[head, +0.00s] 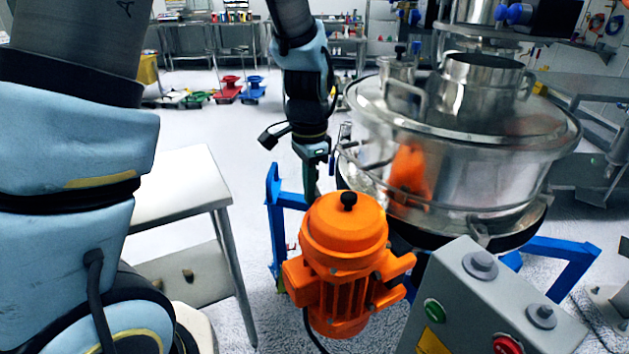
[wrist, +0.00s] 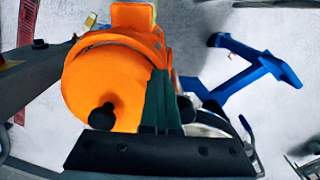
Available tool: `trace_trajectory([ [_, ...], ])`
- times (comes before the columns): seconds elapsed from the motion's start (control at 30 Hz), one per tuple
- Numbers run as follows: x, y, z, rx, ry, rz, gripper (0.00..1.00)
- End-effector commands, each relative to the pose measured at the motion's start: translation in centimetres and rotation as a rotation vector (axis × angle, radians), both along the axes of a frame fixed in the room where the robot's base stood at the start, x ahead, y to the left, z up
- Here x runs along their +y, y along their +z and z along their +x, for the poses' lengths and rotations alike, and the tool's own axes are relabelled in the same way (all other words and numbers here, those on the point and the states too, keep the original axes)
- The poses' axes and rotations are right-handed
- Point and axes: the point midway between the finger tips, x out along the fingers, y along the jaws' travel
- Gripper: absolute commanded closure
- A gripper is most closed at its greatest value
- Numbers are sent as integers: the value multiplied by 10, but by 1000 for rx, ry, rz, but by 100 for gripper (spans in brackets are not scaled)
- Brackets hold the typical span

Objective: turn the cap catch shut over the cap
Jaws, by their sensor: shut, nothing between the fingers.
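The steel sifter drum (head: 470,165) with its round lid (head: 375,100) stands at the right of the head view. On the lid's far left is a small steel fitting with a black knob (head: 400,50), perhaps the cap; I cannot make out the catch for certain. My gripper (head: 311,190) points down, left of the drum and behind the orange motor (head: 345,235). Its dark green fingers (wrist: 160,100) are together and empty, and overlap the motor in the wrist view. I cannot tell whether they touch it.
A grey control box (head: 470,300) with green and red buttons is at front right. Blue frame legs (head: 275,215) stand beside the motor. A white table (head: 180,185) is at left. Open floor (head: 230,130) lies behind my gripper. A tall steel collar (head: 485,85) rises from the lid.

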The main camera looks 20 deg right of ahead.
Motion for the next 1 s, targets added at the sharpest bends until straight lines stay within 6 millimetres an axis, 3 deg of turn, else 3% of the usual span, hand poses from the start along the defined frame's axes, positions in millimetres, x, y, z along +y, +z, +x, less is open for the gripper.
trace_trajectory([
  [1.0, -24, 1, -3, -3, -9, -16, 100],
])
